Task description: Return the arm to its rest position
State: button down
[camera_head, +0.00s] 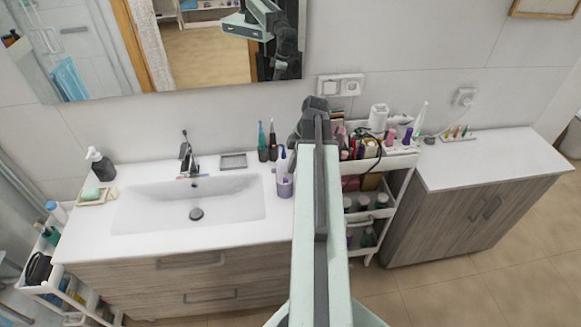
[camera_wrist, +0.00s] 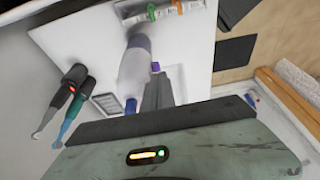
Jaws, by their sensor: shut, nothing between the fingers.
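My arm (camera_head: 320,210) reaches forward from the bottom middle of the head view, over the gap between the sink counter and the cosmetics cart. Dark joint parts show at its far end, and my gripper cannot be made out clearly there. In the wrist view my gripper (camera_wrist: 157,80) shows as dark fingers close together, shut with nothing between them. Part of my arm also shows reflected in the mirror.
A wood cabinet (camera_head: 490,165) is farther right. The mirror (camera_head: 200,60) hangs behind.

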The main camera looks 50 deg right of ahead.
jog(key=p+v, duration=0.1)
jog(key=v, duration=0.2)
jog(key=shift+s+p, duration=0.1)
jog(key=shift+p, duration=0.2)
jog(key=w+a+f+n+b, duration=0.1)
jog(key=w+a+f+b, duration=0.3)
jog(key=a, duration=0.8)
jog(key=w+a+f+n+g+b, duration=0.1)
jog(key=w+a+f+b, duration=0.3)
jog(key=a, duration=0.9)
jog(key=w+a+f+n+g+b, duration=0.1)
jog(key=w+a+f+b, duration=0.3)
jog(key=a, duration=0.8)
jog(key=shift+w+a+f+h+b, duration=0.2)
jog(key=shift+f+b, duration=0.15)
jog(key=shift+f, duration=0.15)
jog(key=shift+w+a+f+h+b, duration=0.2)
jog(key=shift+f+b, duration=0.1)
jog(key=shift+f, duration=0.25)
jog(key=a+m, duration=0.1)
jog(key=m, duration=0.3)
jog(key=s+a+m+h, duration=0.1)
jog(key=m, duration=0.3)
jog(key=s+a+f+m, duration=0.1)
jog(key=m, duration=0.4)
jog(key=shift+h+b, duration=0.35)
jog(key=shift+h, duration=0.05)
